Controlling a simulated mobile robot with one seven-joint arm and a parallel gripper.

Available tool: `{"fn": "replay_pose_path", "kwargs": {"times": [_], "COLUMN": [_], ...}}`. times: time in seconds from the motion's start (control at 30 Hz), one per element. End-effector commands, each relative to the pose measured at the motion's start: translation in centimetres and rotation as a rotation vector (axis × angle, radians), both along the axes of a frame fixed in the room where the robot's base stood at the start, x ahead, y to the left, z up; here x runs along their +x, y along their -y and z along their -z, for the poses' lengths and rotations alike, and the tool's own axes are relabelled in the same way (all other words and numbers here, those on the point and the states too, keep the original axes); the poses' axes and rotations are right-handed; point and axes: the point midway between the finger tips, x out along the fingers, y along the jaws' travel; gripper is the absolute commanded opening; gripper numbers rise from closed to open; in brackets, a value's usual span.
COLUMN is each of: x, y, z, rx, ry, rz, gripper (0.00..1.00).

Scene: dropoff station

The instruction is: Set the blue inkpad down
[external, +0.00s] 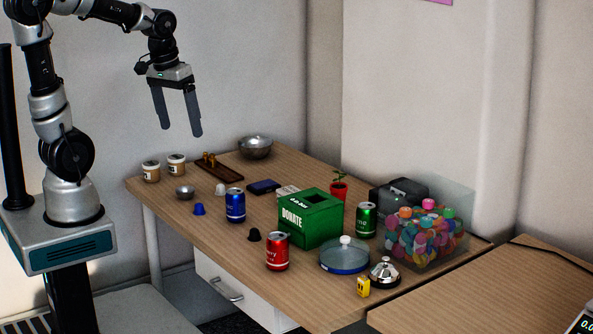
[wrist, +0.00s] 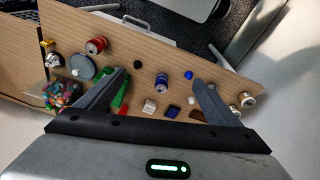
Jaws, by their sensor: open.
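The blue inkpad (external: 263,187) is a small dark blue flat block. It lies on the wooden table (external: 160,189) behind the blue can, and no gripper touches it. In the wrist view the inkpad (wrist: 172,111) shows between my fingers, beside a whitish block. My gripper (external: 179,131) is open and empty, raised well above the table's far left side. Its two fingers also show spread in the wrist view (wrist: 160,77).
A green donate box (external: 311,218), blue can (external: 235,205), red can (external: 277,251) and green can (external: 366,220) stand on the table. A brown tray (external: 219,171) with small brass pieces and a metal bowl (external: 255,147) are behind. A clear bin (external: 430,230) stands right.

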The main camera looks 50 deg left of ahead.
Motion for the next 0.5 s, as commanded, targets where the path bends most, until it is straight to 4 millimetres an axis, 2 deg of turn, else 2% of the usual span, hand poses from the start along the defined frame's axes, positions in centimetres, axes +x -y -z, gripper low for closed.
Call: {"fn": "replay_pose_path", "kwargs": {"times": [0.03, 0.1, 0.2, 0.5], "x": [-2.5, -4.2, -5.7, -6.2], "y": [1.5, 1.9, 2.1, 2.2], "z": [-6.9, -5.7, -4.4, -3.9], "rx": [0.025, 0.050, 0.073, 0.084], "ry": [0.268, 0.283, 0.293, 0.295], "rz": [0.085, 0.143, 0.192, 0.212], "gripper": [0.87, 0.87, 0.87, 0.87]}}
